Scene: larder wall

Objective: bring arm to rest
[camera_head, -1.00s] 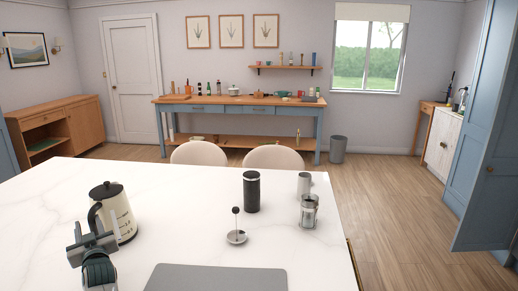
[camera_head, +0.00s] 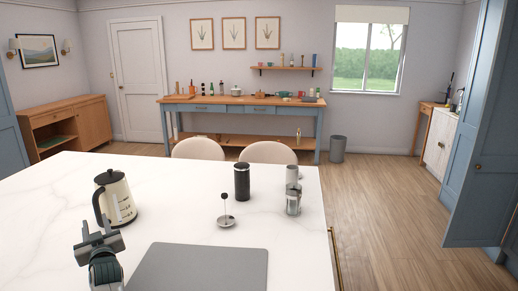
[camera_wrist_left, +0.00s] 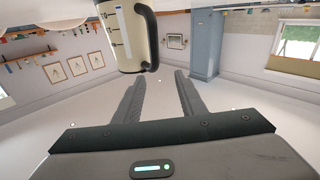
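My left gripper (camera_head: 98,236) is over the near left part of the white marble table (camera_head: 170,205), in front of the kettle. In the left wrist view its two fingers (camera_wrist_left: 160,95) stand apart with nothing between them. The cream kettle (camera_head: 119,200) with black lid and handle stands upright on the table, just beyond the gripper and apart from it. It also shows at the top of the left wrist view (camera_wrist_left: 122,35). My right gripper is in neither view.
A grey flat mat (camera_head: 200,268) lies at the table's near edge. A plunger (camera_head: 225,219), a black cylinder (camera_head: 242,182), a glass press (camera_head: 293,201) and a grey canister (camera_head: 292,175) stand right of centre. Two chairs (camera_head: 268,153) are behind the table. Marble between kettle and plunger is clear.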

